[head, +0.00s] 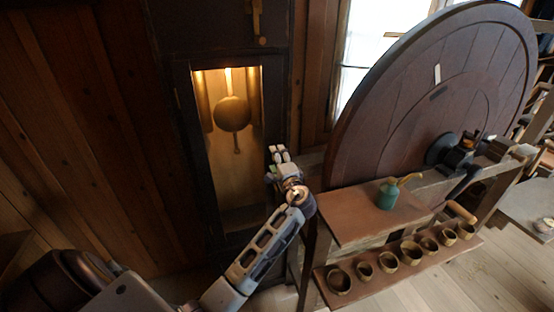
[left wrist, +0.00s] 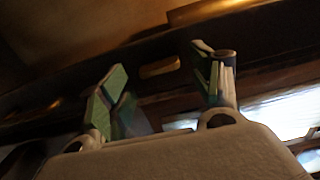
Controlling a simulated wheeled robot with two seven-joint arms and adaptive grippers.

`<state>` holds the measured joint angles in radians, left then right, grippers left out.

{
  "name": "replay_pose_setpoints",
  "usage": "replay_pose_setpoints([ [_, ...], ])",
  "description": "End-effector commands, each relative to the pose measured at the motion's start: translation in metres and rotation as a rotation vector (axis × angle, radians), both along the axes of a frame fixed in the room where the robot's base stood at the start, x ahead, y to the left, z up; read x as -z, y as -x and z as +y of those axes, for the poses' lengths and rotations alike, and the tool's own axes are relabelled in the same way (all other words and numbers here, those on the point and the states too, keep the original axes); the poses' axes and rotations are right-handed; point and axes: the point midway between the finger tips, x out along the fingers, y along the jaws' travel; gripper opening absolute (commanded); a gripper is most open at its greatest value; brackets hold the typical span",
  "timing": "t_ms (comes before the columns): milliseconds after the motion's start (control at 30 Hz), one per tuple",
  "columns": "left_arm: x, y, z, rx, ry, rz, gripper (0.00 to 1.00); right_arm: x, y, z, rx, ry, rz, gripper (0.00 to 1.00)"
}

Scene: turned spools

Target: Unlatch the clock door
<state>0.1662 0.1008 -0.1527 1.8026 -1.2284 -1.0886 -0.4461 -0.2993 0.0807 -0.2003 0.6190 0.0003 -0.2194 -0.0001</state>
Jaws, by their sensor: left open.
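The clock door (head: 187,110) is a dark framed panel on the tall clock case, with a lit pendulum (head: 232,113) behind its opening. My left gripper (head: 279,155) is at the right edge of the door frame in the head view. In the left wrist view its two green-padded fingers (left wrist: 164,90) are spread apart with nothing between them. A small brass-coloured piece, apparently the latch (left wrist: 160,67), sits on the dark frame just beyond the fingertips, in the gap between them. In the head view the gripper hides this spot. My right gripper is not in view.
A large wooden wheel (head: 400,110) stands right of the clock. Below it, a shelf (head: 350,215) holds a green oil can (head: 388,194), and a lower shelf (head: 330,299) holds a row of several small turned cups. The bench end is close to my left gripper.

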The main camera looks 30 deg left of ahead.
Motion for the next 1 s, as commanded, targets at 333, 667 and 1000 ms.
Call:
replay_pose_setpoints([
  [333, 0.001, 0.029, -0.034, 0.001, 0.002, 0.001, 0.64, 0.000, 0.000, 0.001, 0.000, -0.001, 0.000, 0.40],
  [667, 0.001, 0.059, -0.070, 0.002, 0.002, 0.001, 0.64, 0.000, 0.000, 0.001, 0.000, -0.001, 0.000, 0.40],
  [1000, 0.000, 0.072, -0.085, 0.001, 0.001, 0.001, 0.64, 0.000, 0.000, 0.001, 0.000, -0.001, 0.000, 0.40],
])
